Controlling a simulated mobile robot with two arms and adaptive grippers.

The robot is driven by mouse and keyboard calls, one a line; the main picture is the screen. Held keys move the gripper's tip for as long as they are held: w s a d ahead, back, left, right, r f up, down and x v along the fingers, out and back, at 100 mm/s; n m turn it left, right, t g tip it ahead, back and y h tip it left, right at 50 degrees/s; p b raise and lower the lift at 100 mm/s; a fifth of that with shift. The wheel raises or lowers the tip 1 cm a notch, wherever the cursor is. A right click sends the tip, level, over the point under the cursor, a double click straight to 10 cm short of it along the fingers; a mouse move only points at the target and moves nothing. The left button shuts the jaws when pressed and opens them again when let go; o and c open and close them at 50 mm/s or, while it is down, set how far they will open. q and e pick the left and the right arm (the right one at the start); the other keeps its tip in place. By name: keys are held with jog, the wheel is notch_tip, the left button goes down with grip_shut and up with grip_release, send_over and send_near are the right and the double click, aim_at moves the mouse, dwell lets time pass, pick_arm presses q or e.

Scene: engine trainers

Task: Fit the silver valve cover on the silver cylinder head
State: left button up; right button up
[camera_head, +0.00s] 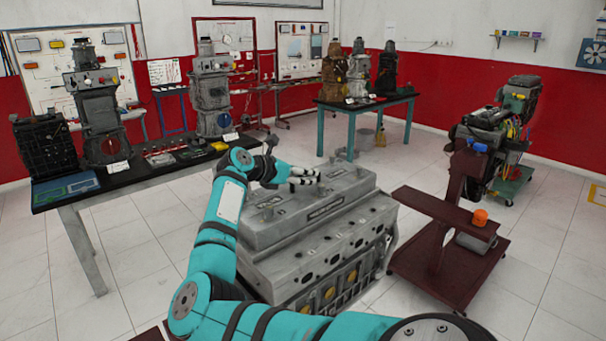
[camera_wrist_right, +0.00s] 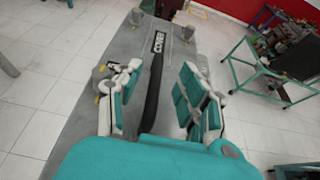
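The silver valve cover (camera_head: 268,234) is a long grey block with a dark label on its top. It lies over the silver cylinder head (camera_head: 335,250) on the engine in the middle of the head view; I cannot tell whether it is fully seated. My right gripper (camera_head: 306,177) is just above the cover's top. In the right wrist view, the gripper's fingers (camera_wrist_right: 158,98) are spread on both sides of a black bar (camera_wrist_right: 153,88) on the cover (camera_wrist_right: 88,118), with gaps to both fingers. My left gripper is not in view.
A dark red wheeled stand (camera_head: 440,205) with an orange item (camera_head: 480,217) stands close to the engine's right. A table (camera_head: 100,184) with engine parts is at the left, and another table (camera_head: 340,106) at the back. White tiled floor is free between them.

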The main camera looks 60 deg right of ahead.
jog(key=shift+f, duration=0.3)
jog(key=v, duration=1.2)
jog(key=shift+r, duration=0.3)
